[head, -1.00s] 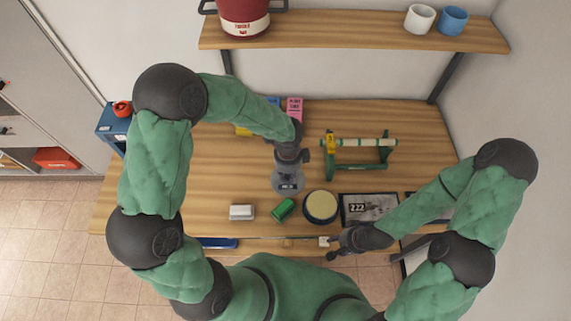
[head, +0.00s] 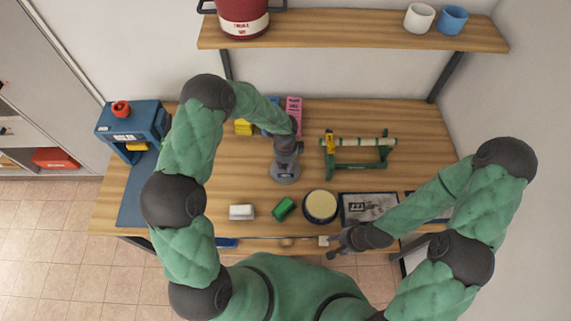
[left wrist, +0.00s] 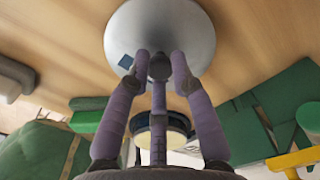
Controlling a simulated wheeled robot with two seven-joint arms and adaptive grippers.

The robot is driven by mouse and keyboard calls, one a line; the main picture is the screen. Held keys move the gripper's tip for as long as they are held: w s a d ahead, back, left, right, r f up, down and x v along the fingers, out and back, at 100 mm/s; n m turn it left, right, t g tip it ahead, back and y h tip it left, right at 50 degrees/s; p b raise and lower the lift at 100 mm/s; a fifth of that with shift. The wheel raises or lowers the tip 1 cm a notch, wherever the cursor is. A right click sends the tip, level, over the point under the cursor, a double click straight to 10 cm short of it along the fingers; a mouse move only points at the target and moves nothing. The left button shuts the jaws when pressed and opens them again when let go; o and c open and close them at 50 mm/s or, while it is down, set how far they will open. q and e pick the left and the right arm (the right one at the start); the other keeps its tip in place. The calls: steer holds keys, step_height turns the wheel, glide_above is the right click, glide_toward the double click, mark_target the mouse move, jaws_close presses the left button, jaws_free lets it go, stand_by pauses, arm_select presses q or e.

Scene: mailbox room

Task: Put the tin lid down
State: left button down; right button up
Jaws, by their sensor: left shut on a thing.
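The tin lid (left wrist: 190,22) is a round silver-grey disc with a small blue patch; it also shows in the head view (head: 285,178). My left gripper (left wrist: 160,68) is shut on it by its middle, and it shows from above in the head view (head: 286,155). The lid is over the bare wood in the middle of the table; whether it touches the wood I cannot tell. A round tin (head: 320,206) with a cream top and dark rim stands nearer and to the right. My right gripper (head: 332,250) is at the table's front edge, its fingers too small to read.
A white block (head: 241,212) and a green block (head: 284,208) lie in front of the lid. A green stand (head: 357,165) is to its right. Yellow and pink items (head: 294,106) are behind. A blue press (head: 135,125) stands at the left. A shelf (head: 350,35) hangs above.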

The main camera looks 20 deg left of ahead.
arm_select(q)
steer(key=shift+f, duration=0.3)
steer(key=shift+f, duration=0.15)
steer(key=c, duration=1.1)
jaws_free()
steer(key=shift+w+r, duration=0.1)
steer(key=shift+r, duration=0.35)
step_height(320, 180, up, 12)
steer(key=shift+f+p, duration=0.2)
steer(key=shift+p, duration=0.1)
